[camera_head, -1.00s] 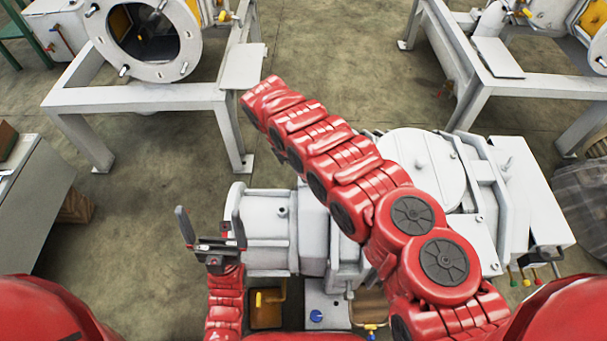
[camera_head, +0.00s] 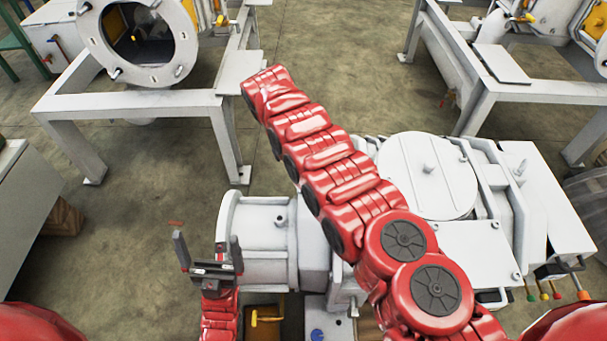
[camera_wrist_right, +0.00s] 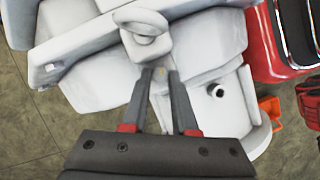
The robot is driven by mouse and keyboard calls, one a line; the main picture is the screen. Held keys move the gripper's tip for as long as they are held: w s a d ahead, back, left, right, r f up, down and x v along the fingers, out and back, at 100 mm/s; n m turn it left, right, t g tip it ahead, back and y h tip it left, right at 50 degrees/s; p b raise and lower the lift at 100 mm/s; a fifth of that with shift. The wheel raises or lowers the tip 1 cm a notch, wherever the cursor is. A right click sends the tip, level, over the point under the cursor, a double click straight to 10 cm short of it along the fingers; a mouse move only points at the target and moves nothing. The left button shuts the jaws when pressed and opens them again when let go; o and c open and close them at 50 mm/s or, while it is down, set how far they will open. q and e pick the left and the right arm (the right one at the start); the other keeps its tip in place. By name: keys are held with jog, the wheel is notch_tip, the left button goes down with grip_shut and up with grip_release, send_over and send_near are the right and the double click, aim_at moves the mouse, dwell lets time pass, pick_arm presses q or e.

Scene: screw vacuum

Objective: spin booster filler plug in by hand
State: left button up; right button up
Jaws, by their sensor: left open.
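A white machine stands in front of me in the head view. Its horizontal cylinder (camera_head: 256,236) has a small stub (camera_head: 281,220) on top; I cannot tell whether this is the filler plug or its port. My left gripper (camera_head: 208,258) is open beside the cylinder's left end, with nothing seen between its fingers. My right arm reaches over the machine; its gripper is not visible in the head view. In the right wrist view my right gripper (camera_wrist_right: 161,72) has its fingers apart, with a small brownish spot between the tips. Whether they grip anything is unclear. A dark-centred port (camera_wrist_right: 217,91) lies right of them.
The machine's round lid (camera_head: 428,178) and flat plates lie to the right. A white frame (camera_head: 130,104) with a round chamber stands behind left, another frame (camera_head: 540,88) behind right. A grey cabinet (camera_head: 25,195) is at the left. Open floor lies between them.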

jog(key=o, duration=0.4)
jog(key=shift+o, duration=0.2)
